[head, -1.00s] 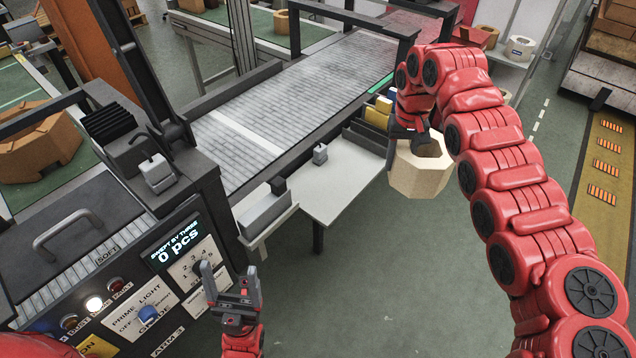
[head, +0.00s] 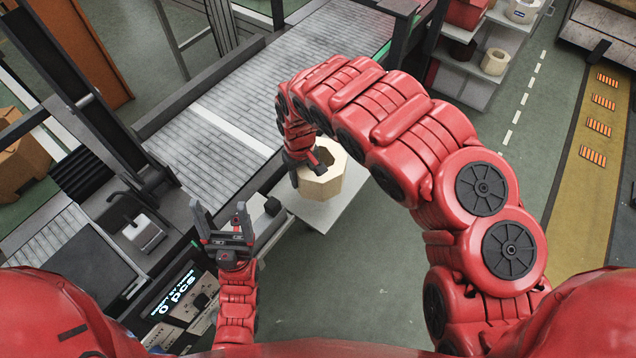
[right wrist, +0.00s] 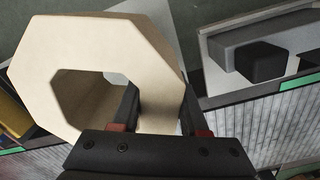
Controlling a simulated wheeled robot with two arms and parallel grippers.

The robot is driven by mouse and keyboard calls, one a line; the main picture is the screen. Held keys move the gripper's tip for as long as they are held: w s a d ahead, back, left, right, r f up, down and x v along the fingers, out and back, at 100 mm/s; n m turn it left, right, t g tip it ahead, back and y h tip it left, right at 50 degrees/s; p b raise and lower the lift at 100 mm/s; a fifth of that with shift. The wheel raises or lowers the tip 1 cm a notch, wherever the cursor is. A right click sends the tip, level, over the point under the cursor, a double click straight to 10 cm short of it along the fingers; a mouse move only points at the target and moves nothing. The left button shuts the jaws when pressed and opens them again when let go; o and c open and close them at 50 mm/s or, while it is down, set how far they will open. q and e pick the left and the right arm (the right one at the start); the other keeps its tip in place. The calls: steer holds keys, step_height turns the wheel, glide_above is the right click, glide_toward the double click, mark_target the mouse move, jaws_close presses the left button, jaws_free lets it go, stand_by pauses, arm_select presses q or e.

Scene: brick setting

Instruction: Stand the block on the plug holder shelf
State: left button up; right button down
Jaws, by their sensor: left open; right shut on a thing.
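A cream octagonal block (head: 324,184) with a hole through it is in my right gripper (head: 303,168), above a pale flat surface (head: 346,204) beside the conveyor. In the right wrist view the gripper (right wrist: 162,118) is shut on one wall of the block (right wrist: 105,38), one finger inside the hole. Whether the block touches the surface below cannot be told. My left gripper (head: 222,226) is open and empty, left of the block. No label marks the plug holder shelf; I cannot tell whether the pale surface is it.
The roller conveyor (head: 216,137) runs behind the block. A dark knob (head: 273,206) lies between the grippers. The control panel (head: 188,300) is at lower left. A rack (head: 471,83) with several containers stands at upper right. The green floor (head: 375,285) in front is clear.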

steer(key=shift+s, duration=0.2)
steer(key=shift+f, duration=0.2)
steer(key=f+b, duration=0.2)
steer(key=f, duration=0.1)
steer(key=shift+s, duration=0.2)
steer(key=shift+a+f+p, duration=0.15)
steer(key=shift+f+p, duration=0.15)
steer(key=shift+p, duration=0.1)
steer(key=shift+w+f, duration=0.15)
steer(key=shift+f, duration=1.35)
steer(key=shift+f+p, duration=0.45)
steer(key=shift+f, duration=1.05)
